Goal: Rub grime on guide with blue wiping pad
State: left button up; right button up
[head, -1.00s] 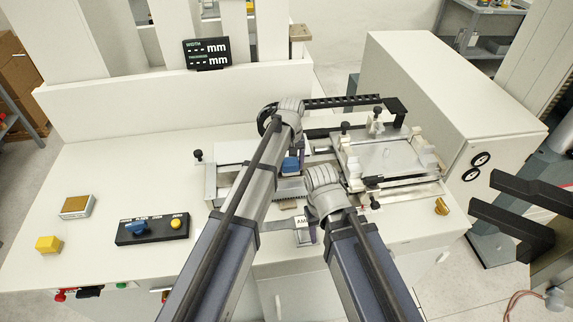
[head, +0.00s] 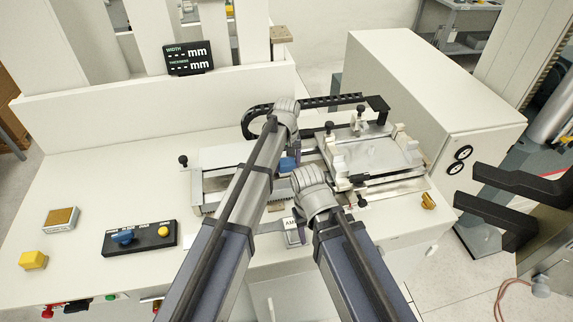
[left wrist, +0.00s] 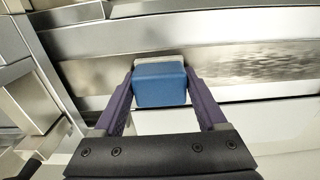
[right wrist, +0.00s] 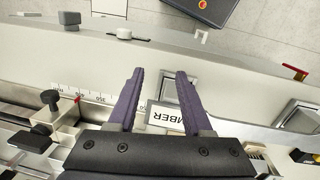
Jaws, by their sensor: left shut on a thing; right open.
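My left gripper (left wrist: 160,90) is shut on the blue wiping pad (left wrist: 160,84), which has a pale underside. The pad also shows in the head view (head: 287,164), beside my left arm. In the left wrist view the pad is at the metal guide (left wrist: 110,50); whether it presses on it I cannot tell. Dark, smudgy grime (left wrist: 250,66) marks the guide's face to the right of the pad. My right gripper (right wrist: 160,75) is open and empty, near a white label (right wrist: 166,116) ending in "MBER".
A cable chain (head: 320,101) runs behind. A control box (head: 140,238), a yellow block (head: 33,260) and a brown-topped block (head: 62,219) sit at left. The left bench top is otherwise clear.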

pick_arm(q)
jog(key=shift+s+a, duration=0.2)
jog(key=shift+a, duration=0.65)
jog(key=shift+s+a, duration=0.2)
jog(key=shift+a, duration=0.65)
jog(key=shift+s+a, duration=0.25)
jog(key=shift+a, duration=0.6)
jog(key=shift+s+a, duration=0.25)
jog(key=shift+a, duration=0.6)
pick_arm(e)
jog(key=shift+f, duration=0.1)
pick_arm(q)
jog(key=shift+s+a, duration=0.15)
jog(key=shift+a, duration=0.7)
jog(key=shift+s+a, duration=0.15)
jog(key=shift+a, duration=0.7)
jog(key=shift+a, duration=0.1)
jog(key=shift+s+a+f, duration=0.1)
jog(key=shift+s+a, duration=0.15)
jog(key=shift+a, duration=0.45)
jog(key=shift+s+a, duration=0.25)
jog(key=shift+a, duration=0.55)
